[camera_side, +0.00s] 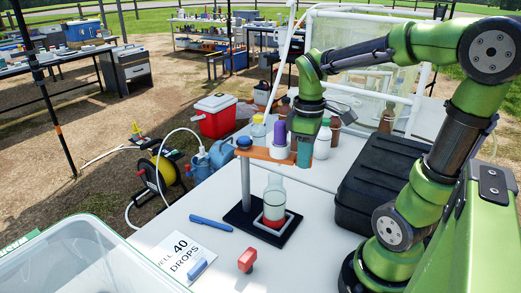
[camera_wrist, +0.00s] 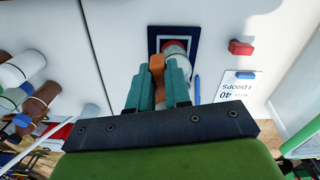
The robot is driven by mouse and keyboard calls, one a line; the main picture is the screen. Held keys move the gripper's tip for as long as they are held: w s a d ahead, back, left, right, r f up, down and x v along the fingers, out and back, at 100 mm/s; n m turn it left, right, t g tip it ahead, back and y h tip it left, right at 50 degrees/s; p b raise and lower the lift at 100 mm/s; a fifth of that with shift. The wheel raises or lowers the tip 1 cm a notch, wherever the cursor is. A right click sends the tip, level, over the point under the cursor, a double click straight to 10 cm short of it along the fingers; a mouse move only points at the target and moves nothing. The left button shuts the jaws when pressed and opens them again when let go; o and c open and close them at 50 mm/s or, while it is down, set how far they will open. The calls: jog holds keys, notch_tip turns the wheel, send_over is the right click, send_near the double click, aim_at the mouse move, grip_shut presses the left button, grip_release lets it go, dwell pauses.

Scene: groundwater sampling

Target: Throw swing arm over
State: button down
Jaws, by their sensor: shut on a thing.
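The swing arm (camera_side: 262,154) is a flat orange bar on a grey post (camera_side: 246,185) with a blue knob (camera_side: 244,141) on top. My gripper (camera_side: 304,153) is at the bar's right end. In the wrist view its teal fingers (camera_wrist: 158,88) are closed around the orange bar (camera_wrist: 156,66). A clear bottle (camera_side: 274,190) with red at its bottom stands on the dark base (camera_side: 240,222), below the bar. The fingers partly hide the bar and bottle in the wrist view.
A black case (camera_side: 377,185) stands at right. Bottles (camera_side: 322,142) stand behind the bar. The table's front middle is mostly clear.

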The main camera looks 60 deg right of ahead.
jog(key=shift+s+a+f+m, duration=0.1)
jog(key=shift+s+a+m, duration=0.1)
jog(key=shift+a+m, duration=0.3)
jog(key=shift+s+a+f+m, duration=0.15)
jog(key=shift+a+m, duration=0.15)
jog(key=shift+a, duration=0.4)
jog(key=shift+s+a+m, duration=0.1)
jog(key=shift+a+m, duration=0.25)
jog(key=shift+m, duration=0.05)
jog(key=shift+a+r, duration=0.1)
jog(key=c, duration=1)
grip_release()
jog(key=shift+r, duration=0.15)
